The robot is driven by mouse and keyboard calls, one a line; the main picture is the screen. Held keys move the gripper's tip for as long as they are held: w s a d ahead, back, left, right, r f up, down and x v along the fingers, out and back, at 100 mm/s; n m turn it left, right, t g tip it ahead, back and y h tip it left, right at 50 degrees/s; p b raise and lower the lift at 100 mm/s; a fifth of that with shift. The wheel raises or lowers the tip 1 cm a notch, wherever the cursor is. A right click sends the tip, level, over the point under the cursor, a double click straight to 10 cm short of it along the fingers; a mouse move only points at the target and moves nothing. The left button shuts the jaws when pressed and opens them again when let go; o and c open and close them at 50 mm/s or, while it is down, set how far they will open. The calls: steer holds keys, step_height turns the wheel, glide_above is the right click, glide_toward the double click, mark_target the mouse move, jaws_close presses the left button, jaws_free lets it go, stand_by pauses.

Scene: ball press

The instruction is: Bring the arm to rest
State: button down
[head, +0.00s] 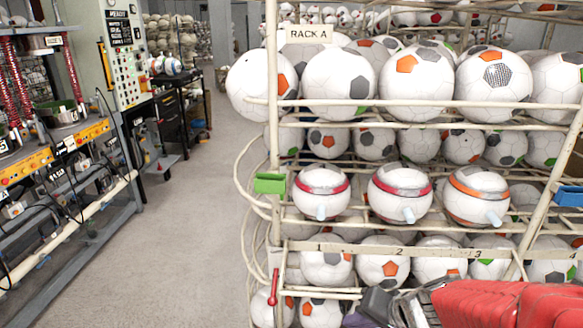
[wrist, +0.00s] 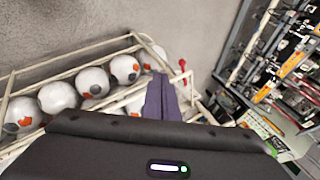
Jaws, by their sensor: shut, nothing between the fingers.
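My gripper (wrist: 161,98) shows in the wrist view as two purple-grey fingers pressed together, with nothing between them. It points down toward the floor beside the rack's lower rail. In the head view my red and dark arm shows at the lower right, in front of the rack's bottom rows. A purple tip of the gripper (head: 358,320) just shows at the bottom edge there; most of the gripper is out of the frame or hidden.
A rack (head: 400,103) of footballs fills the right side. Its middle shelf holds several banded balls (head: 321,190), between a green tag (head: 269,183) and a blue tag (head: 568,196). A red handle (head: 273,288) hangs low. A press bench (head: 60,190) stands left; the aisle floor (head: 195,215) is clear.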

steer(key=s+d+r+n+h, duration=0.1)
steer(key=s+r+n+h, duration=0.3)
steer(key=s+r, duration=0.8)
steer(key=shift+s+d+r+h, duration=0.2)
steer(key=shift+d+r+h, duration=0.05)
steer(key=shift+d+h, duration=0.15)
steer(key=shift+s, duration=0.15)
